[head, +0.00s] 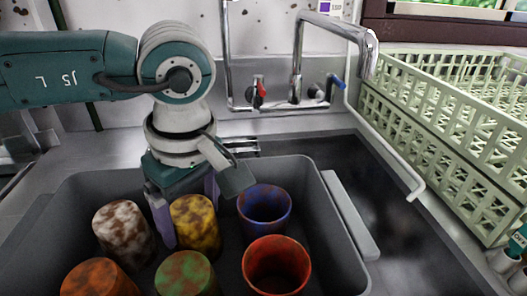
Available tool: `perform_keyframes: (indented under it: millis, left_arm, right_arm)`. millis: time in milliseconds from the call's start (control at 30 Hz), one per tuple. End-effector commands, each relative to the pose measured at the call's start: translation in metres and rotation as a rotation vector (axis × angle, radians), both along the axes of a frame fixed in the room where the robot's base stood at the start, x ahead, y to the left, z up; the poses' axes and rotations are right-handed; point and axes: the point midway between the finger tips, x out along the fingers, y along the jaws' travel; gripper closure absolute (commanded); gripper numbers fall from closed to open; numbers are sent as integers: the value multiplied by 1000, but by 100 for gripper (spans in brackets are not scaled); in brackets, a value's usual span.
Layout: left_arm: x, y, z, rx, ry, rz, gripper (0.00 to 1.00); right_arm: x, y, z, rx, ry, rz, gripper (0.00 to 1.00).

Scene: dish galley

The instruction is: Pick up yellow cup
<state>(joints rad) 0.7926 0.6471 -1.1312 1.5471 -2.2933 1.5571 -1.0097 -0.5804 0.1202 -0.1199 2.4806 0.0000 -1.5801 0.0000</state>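The yellow cup (197,227), blotched with brown, stands bottom-up in a grey tub (345,262), among other cups. My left gripper (190,224) reaches down over it from behind. One pale finger is along the cup's left side, and the other is behind its upper right, partly hidden by the cup. The fingers are apart with the cup between them, and no firm grip shows. My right gripper is not in view; only a bit of what seems to be my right arm shows at the lower right edge.
Around it are a white-brown cup (123,232), an orange cup (98,280), a green cup (186,275), an upright red cup (276,266) and an upright blue cup (264,211). A faucet (297,62) rises behind. Green racks (440,130) stand at right.

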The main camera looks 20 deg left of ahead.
Motion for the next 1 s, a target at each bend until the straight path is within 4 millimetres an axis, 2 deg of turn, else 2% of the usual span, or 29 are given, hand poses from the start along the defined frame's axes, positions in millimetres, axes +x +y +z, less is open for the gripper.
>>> perform_keyframes:
  millis: [67, 467, 767, 867, 1000]
  left_arm:
    - [0, 0, 0, 0, 0, 0, 29]
    - [0, 0, 0, 0, 0, 1, 74]
    - [1, 0, 3, 0, -2, 1, 74]
    - [1, 0, 11, -2, -2, 2, 74]
    - [1, 0, 34, -1, -5, -2, 74]
  right_arm:
    - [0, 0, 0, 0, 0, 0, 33]
    - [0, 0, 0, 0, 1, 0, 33]
    - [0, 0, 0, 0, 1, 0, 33]
    - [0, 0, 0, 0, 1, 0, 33]
    - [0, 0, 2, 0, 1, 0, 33]
